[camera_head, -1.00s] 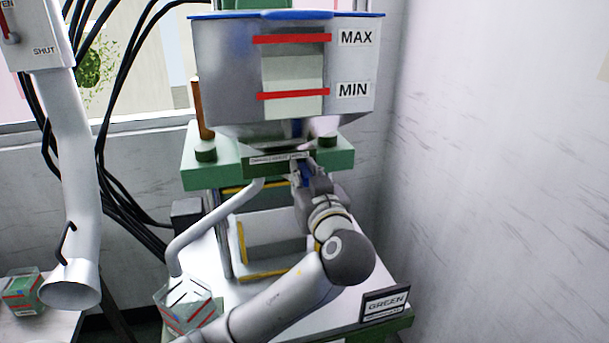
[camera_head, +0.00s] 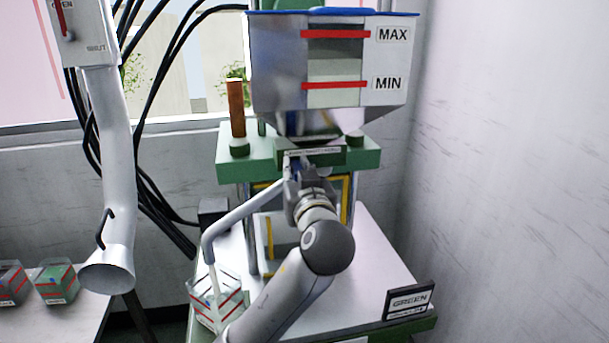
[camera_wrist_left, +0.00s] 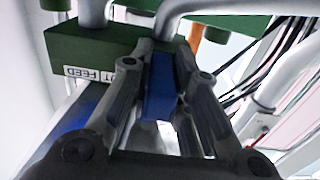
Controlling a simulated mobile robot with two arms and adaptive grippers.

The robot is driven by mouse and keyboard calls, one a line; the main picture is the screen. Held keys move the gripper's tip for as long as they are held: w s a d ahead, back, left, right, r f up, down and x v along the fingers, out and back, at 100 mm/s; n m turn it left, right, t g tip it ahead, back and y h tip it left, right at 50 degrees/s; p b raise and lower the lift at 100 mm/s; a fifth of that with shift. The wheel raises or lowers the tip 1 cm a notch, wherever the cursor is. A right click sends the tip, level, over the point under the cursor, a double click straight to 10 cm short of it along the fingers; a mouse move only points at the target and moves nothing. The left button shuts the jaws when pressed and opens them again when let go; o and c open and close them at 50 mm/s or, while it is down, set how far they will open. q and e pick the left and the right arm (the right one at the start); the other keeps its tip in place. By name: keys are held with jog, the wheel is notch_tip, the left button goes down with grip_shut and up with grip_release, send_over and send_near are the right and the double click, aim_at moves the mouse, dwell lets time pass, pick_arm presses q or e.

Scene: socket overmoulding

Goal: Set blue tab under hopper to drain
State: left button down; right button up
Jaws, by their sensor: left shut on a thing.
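The hopper (camera_head: 275,70) is a grey metal box with MAX and MIN marks and a blue lid edge. Below it a green block (camera_head: 318,156) carries a white label strip. In the left wrist view the block (camera_wrist_left: 95,48) shows FEED on its label; the part of the label nearest the gripper is hidden. My left gripper (camera_head: 293,168) is at the left end of the strip. In the left wrist view the gripper (camera_wrist_left: 160,85) is shut on the blue tab (camera_wrist_left: 160,90), which stands between its fingers. My right gripper is not in view.
A bent grey pipe (camera_head: 240,213) runs down to a clear red-striped box (camera_head: 232,298) on the machine bed. A GREEN sign (camera_head: 409,301) stands front right. A large white duct (camera_head: 117,180) hangs at left, above a table with clear boxes (camera_head: 57,284).

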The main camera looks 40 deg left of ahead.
pick_arm(q)
jog(key=shift+s+a, duration=0.1)
jog(key=c, duration=1.7)
grip_release()
jog(key=shift+o, duration=1.7)
jog(key=shift+s+a, duration=0.1)
jog(key=shift+s, duration=0.05)
jog(key=shift+s+d, duration=0.1)
jog(key=shift+d, duration=0.15)
jog(key=v, duration=1.1)
jog(key=shift+s, duration=0.25)
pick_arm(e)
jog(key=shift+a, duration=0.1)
pick_arm(q)
jog(key=shift+d+f, duration=0.1)
jog(key=shift+d, duration=0.05)
